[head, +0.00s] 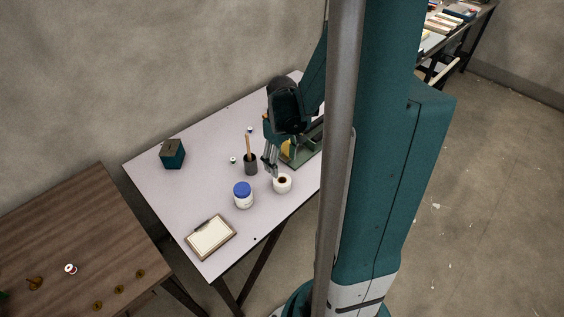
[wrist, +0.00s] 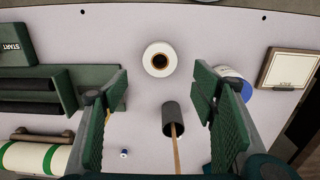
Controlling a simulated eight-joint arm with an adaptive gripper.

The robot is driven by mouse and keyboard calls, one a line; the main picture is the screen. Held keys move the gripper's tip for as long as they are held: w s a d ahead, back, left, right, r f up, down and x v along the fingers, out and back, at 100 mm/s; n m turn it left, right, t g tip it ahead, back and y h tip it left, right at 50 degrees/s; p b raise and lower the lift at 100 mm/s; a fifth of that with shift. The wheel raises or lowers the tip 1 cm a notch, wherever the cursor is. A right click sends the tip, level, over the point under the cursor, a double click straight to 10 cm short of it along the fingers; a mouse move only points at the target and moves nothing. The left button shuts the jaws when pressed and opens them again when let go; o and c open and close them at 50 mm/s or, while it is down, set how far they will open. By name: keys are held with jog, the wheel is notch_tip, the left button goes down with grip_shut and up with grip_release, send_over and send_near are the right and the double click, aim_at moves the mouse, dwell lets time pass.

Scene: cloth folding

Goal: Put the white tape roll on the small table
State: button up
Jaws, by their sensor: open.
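The white tape roll (head: 283,190) stands on the pale table (head: 205,190) near its front edge, hole facing up. In the wrist view the roll (wrist: 148,62) sits beyond my fingertips, near the top middle, with its dark core visible. My gripper (head: 270,172) is open and empty, just behind and left of the roll in the head view. In the wrist view its two green pads (wrist: 158,85) are spread wide, with the roll apart from both. A brown wooden table (head: 70,225) is at the lower left; which table is the small one is not marked.
A dark pencil cup (head: 250,167) stands close to the gripper; in the wrist view the cup (wrist: 173,120) shows between the fingers. A blue-lidded jar (head: 243,199), clipboard (head: 211,237) and teal box (head: 173,154) lie leftward. Small objects dot the brown table, leaving free room.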

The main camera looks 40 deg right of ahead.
dwell(0.6)
jog(key=s+a+r+t, duration=0.2)
jog(key=a+r+t, duration=0.1)
jog(key=a+r, duration=0.7)
jog(key=s+a+r+t, duration=0.2)
jog(key=a+r+t, duration=0.2)
jog(key=a+r, duration=0.7)
jog(key=a, duration=0.7)
jog(key=shift+s+a+r, duration=0.15)
jog(key=shift+a+r, duration=0.1)
dwell(0.7)
